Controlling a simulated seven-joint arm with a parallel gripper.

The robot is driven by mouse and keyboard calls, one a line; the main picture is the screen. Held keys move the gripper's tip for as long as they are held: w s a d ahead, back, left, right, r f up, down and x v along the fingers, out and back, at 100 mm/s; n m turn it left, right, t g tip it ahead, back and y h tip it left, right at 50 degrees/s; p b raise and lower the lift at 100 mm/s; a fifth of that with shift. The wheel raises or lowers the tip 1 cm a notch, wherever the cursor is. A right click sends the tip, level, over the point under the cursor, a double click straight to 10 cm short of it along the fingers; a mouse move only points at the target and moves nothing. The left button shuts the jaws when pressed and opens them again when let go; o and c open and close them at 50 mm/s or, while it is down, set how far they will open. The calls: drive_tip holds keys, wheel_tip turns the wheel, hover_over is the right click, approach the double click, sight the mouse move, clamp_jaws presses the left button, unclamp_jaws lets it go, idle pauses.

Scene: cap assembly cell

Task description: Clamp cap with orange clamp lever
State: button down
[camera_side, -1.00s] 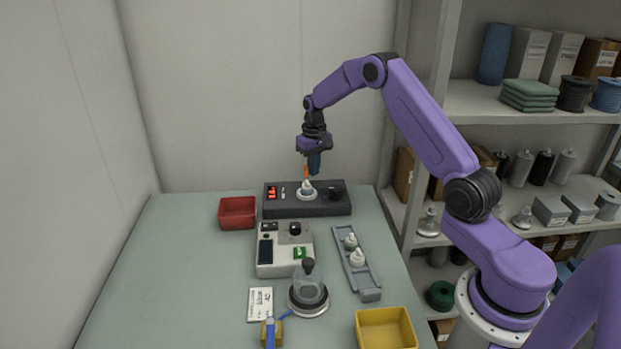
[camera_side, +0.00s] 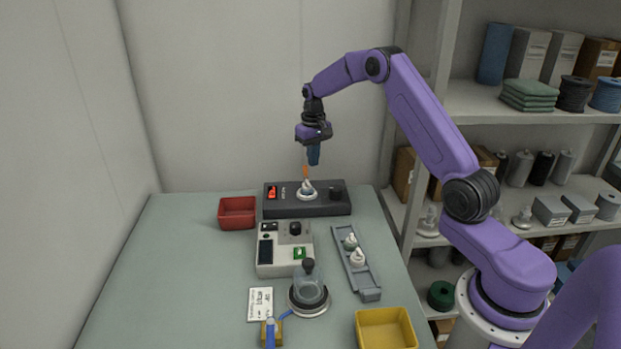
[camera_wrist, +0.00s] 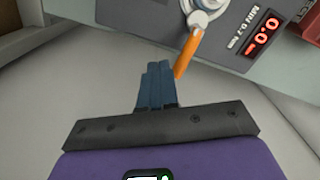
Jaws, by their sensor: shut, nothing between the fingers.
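The orange clamp lever (camera_side: 305,172) stands up from the dark fixture box (camera_side: 280,208) at the back of the table. At its foot is a round pale clamp seat (camera_side: 307,193); I cannot make out the cap itself clearly. In the wrist view the lever (camera_wrist: 187,54) reaches from the round seat (camera_wrist: 200,16) toward my fingers. My gripper (camera_side: 313,162) is above the box, pointing down, its blue fingers shut with nothing between them. In the wrist view my fingertips (camera_wrist: 158,66) are just left of the lever's end; I cannot tell whether they touch it.
The box has a red display (camera_wrist: 262,33) and a black knob (camera_side: 337,188). A red bin (camera_side: 237,225) is to its left. In front are a grey device (camera_side: 272,268), a rack with white-topped pieces (camera_side: 369,285), a lidded round vessel (camera_side: 308,298) and a yellow bin (camera_side: 385,341).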

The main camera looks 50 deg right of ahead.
wheel_tip(320, 180, up, 5)
drive_tip(key=shift+f, duration=0.1)
idle(0.5)
drive_tip(key=s+a+r+n, duration=0.35)
drive_tip(key=s+a, duration=0.45)
drive_tip(key=a, duration=0.3)
drive_tip(key=s+a+r+n, duration=0.35)
drive_tip(key=s+a, duration=0.35)
drive_tip(key=a, duration=0.5)
drive_tip(key=s+f+n, duration=0.2)
drive_tip(key=s+n, duration=0.6)
drive_tip(key=s, duration=1.9)
drive_tip(key=shift+a+n, duration=0.15)
drive_tip(key=shift+n, duration=0.15)
